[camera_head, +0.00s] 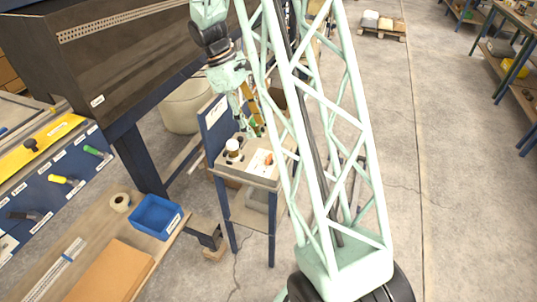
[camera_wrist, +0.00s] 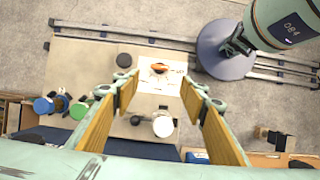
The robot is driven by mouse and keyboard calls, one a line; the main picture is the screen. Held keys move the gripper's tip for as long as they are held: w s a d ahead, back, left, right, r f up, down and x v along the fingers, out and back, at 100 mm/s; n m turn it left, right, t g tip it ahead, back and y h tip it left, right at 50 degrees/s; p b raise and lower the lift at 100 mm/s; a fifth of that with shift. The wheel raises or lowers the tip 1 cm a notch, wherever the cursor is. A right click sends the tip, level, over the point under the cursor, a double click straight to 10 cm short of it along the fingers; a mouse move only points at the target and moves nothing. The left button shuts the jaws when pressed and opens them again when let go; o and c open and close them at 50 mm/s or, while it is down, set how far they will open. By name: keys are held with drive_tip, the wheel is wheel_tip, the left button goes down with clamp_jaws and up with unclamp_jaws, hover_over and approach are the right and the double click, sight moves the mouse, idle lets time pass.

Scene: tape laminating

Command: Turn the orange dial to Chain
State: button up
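The orange dial (camera_wrist: 159,68) sits on a white label sheet (camera_wrist: 170,84) on a small stand's top in the wrist view. It also shows in the head view as a small orange spot (camera_head: 268,158). The label words are too small to read, so I cannot tell where the dial points. My gripper (camera_wrist: 159,93) is open, with its two wooden-faced fingers wide apart. It hovers above the stand, and the dial appears between the fingers toward the far side, not touched. In the head view my gripper (camera_head: 250,120) is partly hidden behind my lattice column.
On the stand top (camera_wrist: 80,75), a white-topped cylinder (camera_wrist: 163,126) stands near the dial, with green (camera_wrist: 77,111) and blue (camera_wrist: 43,105) round items at the left. A workbench with a blue bin (camera_head: 156,216) and tape roll (camera_head: 120,202) lies left of the stand.

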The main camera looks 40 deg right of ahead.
sight(269, 157)
drive_tip(key=shift+f, duration=0.1)
drive_tip(key=shift+b+x, duration=1.2)
drive_tip(key=shift+x, duration=5.6)
drive_tip(key=c, duration=0.9)
